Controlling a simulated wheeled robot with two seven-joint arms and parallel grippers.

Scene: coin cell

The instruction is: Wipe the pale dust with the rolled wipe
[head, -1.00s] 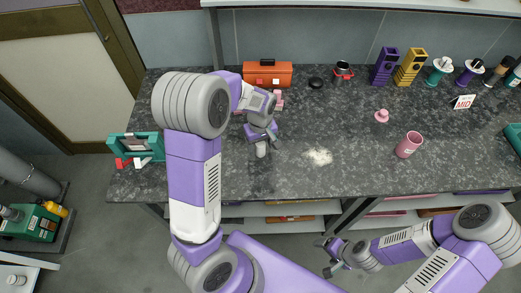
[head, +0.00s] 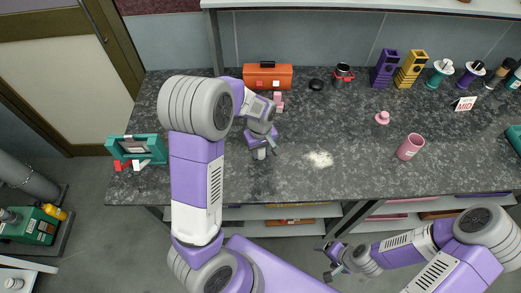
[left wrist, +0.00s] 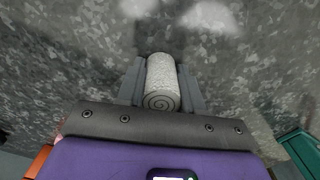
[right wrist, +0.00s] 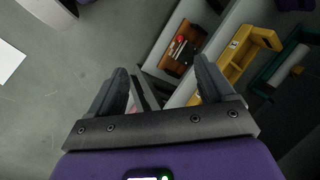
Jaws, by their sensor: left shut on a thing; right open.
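The pale dust (head: 320,159) lies as a small whitish patch on the dark speckled counter, right of my left gripper in the head view. My left gripper (head: 264,153) is shut on the rolled wipe (left wrist: 162,80), a pale grey roll with its spiral end facing the wrist camera. In the head view the wipe (head: 259,154) is small and partly hidden by the fingers. I cannot tell whether it touches the counter. Two pale blurs show at the top of the left wrist view; dust or reflection is unclear. My right gripper (right wrist: 162,88) is open and empty, off the counter's front edge.
A pink cup (head: 410,147) and a small pink object (head: 382,118) stand right of the dust. An orange toolbox (head: 267,77) and pink items (head: 278,100) are behind my left gripper. A teal case (head: 137,148) sits at the left edge. Counter around the dust is clear.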

